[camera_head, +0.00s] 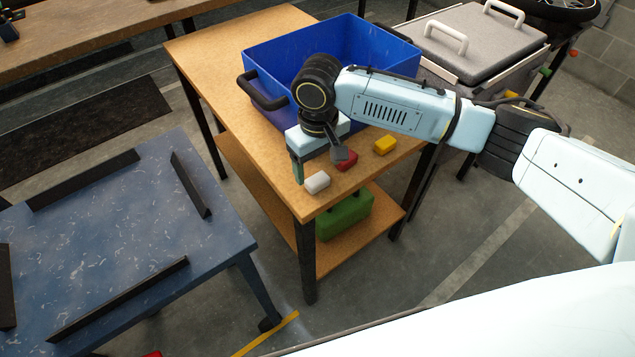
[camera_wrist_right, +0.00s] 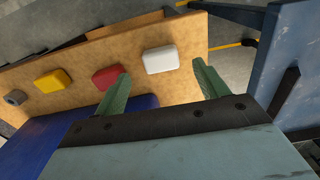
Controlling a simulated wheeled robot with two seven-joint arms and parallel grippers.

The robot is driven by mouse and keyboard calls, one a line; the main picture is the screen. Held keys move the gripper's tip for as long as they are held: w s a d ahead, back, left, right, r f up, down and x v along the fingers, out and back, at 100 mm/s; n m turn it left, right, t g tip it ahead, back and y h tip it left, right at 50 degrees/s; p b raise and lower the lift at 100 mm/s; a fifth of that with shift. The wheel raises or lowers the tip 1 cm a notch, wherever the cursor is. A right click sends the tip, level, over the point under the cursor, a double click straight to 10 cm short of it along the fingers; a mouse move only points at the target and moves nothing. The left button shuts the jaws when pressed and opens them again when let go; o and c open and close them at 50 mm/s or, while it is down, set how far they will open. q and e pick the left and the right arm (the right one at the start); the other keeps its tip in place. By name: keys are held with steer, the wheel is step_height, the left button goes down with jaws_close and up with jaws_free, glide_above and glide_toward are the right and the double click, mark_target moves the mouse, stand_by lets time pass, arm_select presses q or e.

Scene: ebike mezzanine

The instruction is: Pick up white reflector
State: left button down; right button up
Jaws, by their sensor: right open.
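The white reflector (camera_head: 317,182) is a small rounded block on the wooden table's near corner. In the right wrist view the white reflector (camera_wrist_right: 161,59) lies ahead of the fingers, between them in the picture and apart from them. My right gripper (camera_head: 318,172) is above the table close to the reflector, with its jaws open and empty (camera_wrist_right: 160,88). A red reflector (camera_head: 346,160) lies just beside it, partly behind a finger; it also shows in the wrist view (camera_wrist_right: 107,77). My left gripper is not in view.
A yellow block (camera_head: 384,145) lies farther along the wooden table (camera_head: 215,50). A blue bin (camera_head: 400,50) stands behind the gripper. A green case (camera_head: 345,215) sits on the lower shelf. A blue table (camera_head: 110,240) with black bars is at the left.

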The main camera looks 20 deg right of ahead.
mark_target(317, 179)
step_height(317, 179, down, 3)
steer(key=shift+b, duration=0.3)
steer(key=shift+f, duration=0.35)
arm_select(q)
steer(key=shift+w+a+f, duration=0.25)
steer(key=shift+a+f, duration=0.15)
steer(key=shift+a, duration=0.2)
arm_select(e)
steer(key=shift+a+r, duration=0.1)
steer(key=c, duration=1.1)
